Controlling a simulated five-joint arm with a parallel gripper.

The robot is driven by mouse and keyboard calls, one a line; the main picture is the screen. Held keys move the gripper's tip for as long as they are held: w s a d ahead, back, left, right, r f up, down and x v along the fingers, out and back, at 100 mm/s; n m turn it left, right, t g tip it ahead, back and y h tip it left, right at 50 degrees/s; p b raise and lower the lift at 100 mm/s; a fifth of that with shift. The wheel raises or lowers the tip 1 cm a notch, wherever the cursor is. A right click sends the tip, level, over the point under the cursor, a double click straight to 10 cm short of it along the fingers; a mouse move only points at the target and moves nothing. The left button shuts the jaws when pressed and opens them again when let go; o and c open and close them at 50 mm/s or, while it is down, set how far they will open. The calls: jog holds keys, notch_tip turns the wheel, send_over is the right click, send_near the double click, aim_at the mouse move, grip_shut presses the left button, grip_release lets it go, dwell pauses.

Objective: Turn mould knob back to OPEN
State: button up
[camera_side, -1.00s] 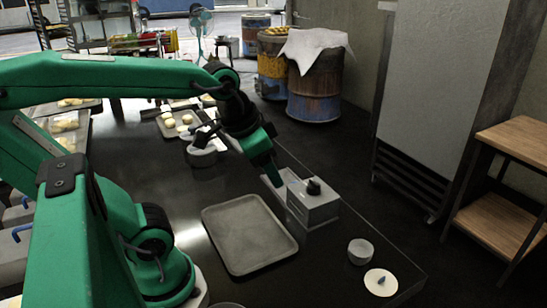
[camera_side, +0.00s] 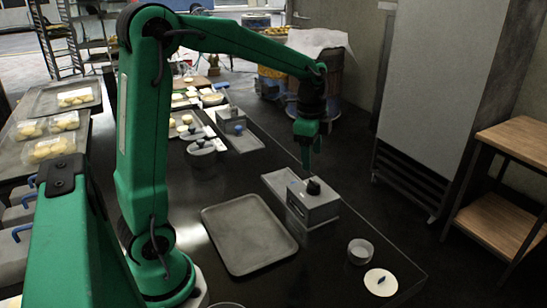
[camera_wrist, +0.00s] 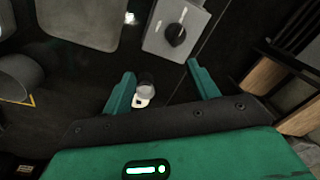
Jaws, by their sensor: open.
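The mould unit is a light grey box (camera_side: 312,208) standing on the dark worktop right of centre. Its black mould knob (camera_side: 314,187) sits on the top face. In the wrist view the knob (camera_wrist: 176,35) shows on the box top (camera_wrist: 155,44), beside a pale mark at its upper right; lettering is too small to read. My gripper (camera_side: 307,165) hangs pointing down above and just behind the knob in the side view. In the wrist view my gripper (camera_wrist: 160,68) has its fingers spread and empty, with the knob beyond the fingertips, nearer the right finger. Nothing is held.
An empty grey tray (camera_side: 250,235) lies left of the box.

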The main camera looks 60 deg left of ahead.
aim_at(314, 182)
jog(key=w+a+f+m, duration=0.2)
jog(key=f, duration=0.1)
jog(key=w+a+f+g, duration=0.1)
jog(key=shift+w+f+m, duration=0.25)
jog(key=shift+w+m, duration=0.15)
jog(key=shift+f, duration=0.15)
jog(key=shift+f, duration=3.75)
jog(key=c, duration=1)
